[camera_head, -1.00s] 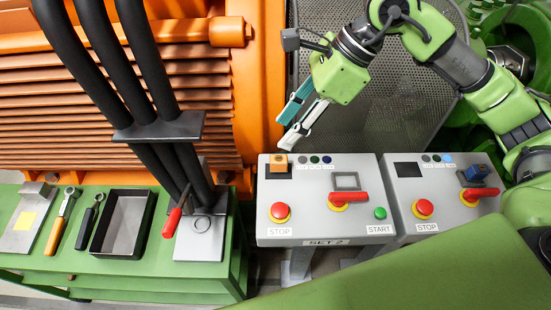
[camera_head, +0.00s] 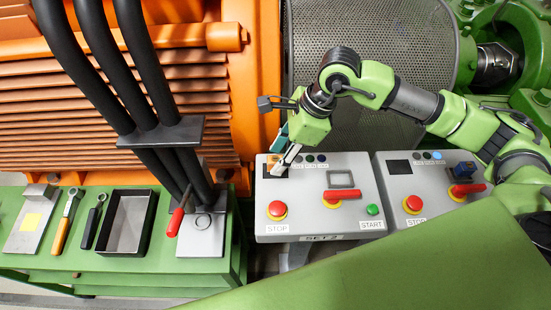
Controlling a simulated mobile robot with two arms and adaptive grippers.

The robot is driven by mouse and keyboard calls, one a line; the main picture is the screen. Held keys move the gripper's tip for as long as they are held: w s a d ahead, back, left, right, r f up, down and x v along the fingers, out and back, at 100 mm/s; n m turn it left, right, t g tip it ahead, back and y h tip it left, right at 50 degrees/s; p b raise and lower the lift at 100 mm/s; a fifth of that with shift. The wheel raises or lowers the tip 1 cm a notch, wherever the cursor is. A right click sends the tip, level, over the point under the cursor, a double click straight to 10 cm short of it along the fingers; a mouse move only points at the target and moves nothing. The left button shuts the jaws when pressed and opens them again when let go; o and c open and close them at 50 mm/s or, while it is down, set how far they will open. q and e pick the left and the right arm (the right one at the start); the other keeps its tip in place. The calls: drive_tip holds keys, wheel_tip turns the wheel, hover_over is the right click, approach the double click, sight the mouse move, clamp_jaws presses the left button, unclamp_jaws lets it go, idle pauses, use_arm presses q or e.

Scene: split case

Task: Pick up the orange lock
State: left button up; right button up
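The orange lock (camera_head: 273,159) is a small block at the top left corner of the left grey control box (camera_head: 325,232). My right gripper (camera_head: 276,162) is right at the lock, pointing down and left. Its pale finger passes in front of the lock, and its teal finger shows behind and above it. The fingers look apart, with the lock between or beside them; contact cannot be made out. The pale finger and the gripper hide part of the lock. My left gripper is not in view.
The box carries a red stop button (camera_head: 277,209), a red switch handle (camera_head: 343,194) and a green start button (camera_head: 372,209). A second control box (camera_head: 400,190) stands right of it. A green bench (camera_head: 110,268) with a black tray (camera_head: 150,224) and tools is on the left.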

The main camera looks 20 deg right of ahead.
drive_tip(key=shift+x, duration=1.15)
clamp_jaws()
drive_tip(key=shift+r, duration=0.15)
